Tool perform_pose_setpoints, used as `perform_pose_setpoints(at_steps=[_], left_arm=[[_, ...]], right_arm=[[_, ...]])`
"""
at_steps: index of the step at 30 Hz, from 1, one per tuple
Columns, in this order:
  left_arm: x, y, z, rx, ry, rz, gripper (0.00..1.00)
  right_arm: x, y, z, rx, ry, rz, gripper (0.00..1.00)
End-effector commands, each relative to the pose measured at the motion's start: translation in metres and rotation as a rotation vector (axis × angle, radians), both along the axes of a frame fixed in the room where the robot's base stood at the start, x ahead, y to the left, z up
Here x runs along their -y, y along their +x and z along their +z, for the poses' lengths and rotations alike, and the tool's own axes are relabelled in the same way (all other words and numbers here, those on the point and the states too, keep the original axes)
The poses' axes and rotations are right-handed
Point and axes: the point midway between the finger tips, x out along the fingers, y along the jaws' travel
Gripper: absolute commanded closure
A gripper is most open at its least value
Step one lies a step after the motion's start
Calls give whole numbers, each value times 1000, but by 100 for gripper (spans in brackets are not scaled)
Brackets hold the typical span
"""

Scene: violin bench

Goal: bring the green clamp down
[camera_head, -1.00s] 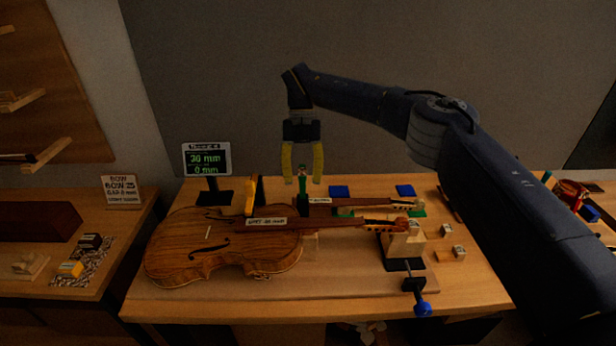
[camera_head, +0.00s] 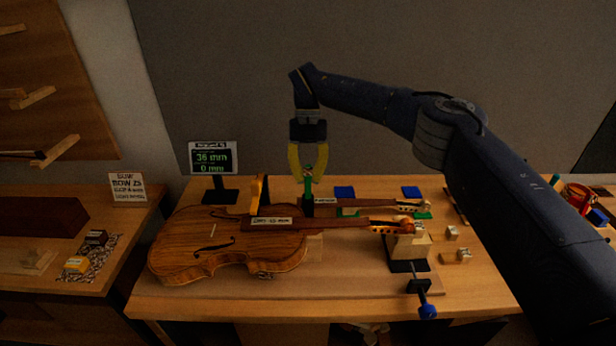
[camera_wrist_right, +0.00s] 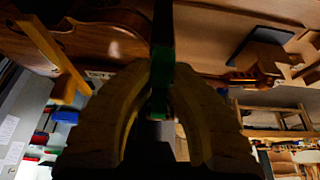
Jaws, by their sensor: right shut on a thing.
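The green clamp (camera_head: 308,185) stands upright at the back edge of the bench, just behind the violin's neck. My right gripper (camera_head: 308,172) comes down from above with its yellow fingers shut on the top of the clamp. In the right wrist view the clamp (camera_wrist_right: 162,65) runs up between the two fingers (camera_wrist_right: 160,100); its lower part is dark there. The violin (camera_head: 228,243) lies on the bench with its neck to the right. My left gripper is not in view.
A display (camera_head: 213,158) reading 36 mm and 0 mm stands at the back left. A yellow upright piece (camera_head: 259,194) is beside the clamp.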

Motion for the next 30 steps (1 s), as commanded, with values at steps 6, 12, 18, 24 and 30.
perform_pose_setpoints(at_steps=[6,12,18,24,30], left_arm=[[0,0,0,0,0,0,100],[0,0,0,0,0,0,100],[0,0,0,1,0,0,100],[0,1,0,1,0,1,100],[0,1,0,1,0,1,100]], right_arm=[[0,-2,-2,14,-1,4,100],[1,-6,-1,77,-3,6,100],[1,-11,0,182,-7,6,100],[0,-18,1,299,-11,7,100],[0,-24,0,416,-16,5,100]])
